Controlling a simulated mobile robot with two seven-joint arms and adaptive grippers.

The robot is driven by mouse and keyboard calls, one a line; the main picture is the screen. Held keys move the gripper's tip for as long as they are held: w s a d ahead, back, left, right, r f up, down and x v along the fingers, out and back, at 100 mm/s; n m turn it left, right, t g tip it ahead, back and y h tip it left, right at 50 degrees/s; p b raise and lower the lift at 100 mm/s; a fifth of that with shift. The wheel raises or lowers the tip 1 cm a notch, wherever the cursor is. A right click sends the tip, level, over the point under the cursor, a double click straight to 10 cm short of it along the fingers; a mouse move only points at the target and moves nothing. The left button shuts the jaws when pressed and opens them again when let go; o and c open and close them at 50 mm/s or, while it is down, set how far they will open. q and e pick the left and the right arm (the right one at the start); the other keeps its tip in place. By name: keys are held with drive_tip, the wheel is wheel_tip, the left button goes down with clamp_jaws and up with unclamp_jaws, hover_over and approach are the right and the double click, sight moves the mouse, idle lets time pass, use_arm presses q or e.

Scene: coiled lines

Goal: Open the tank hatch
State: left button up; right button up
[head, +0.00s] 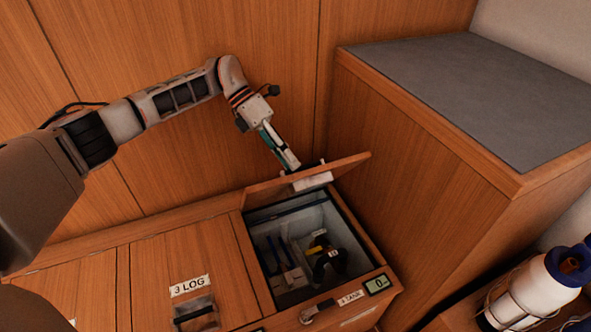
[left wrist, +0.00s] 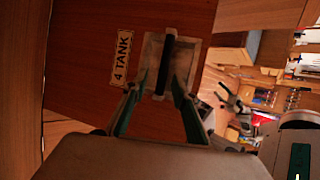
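The wooden tank hatch (head: 272,188) stands raised at a steep angle above the tank compartment (head: 352,232), so the inside shows. Its outer face carries a "4 TANK" label (left wrist: 121,57) and a pale plate with a dark bar handle (left wrist: 168,62). My left gripper (head: 294,166) is at the hatch's upper face. In the left wrist view its two fingers (left wrist: 163,92) close in on either side of the bar and appear to grip it. The fingertips are partly hidden in the head view. My right gripper is not seen.
Inside the tank lie blue strips (head: 272,255) and a black item with yellow (head: 322,257). A closed "3 LOG" lid (head: 180,255) is on the left. A tall wooden cabinet (head: 425,150) stands close on the right. A white and blue bottle (head: 530,290) is at lower right.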

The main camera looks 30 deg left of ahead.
use_arm(q)
drive_tip(key=shift+v, duration=1.4)
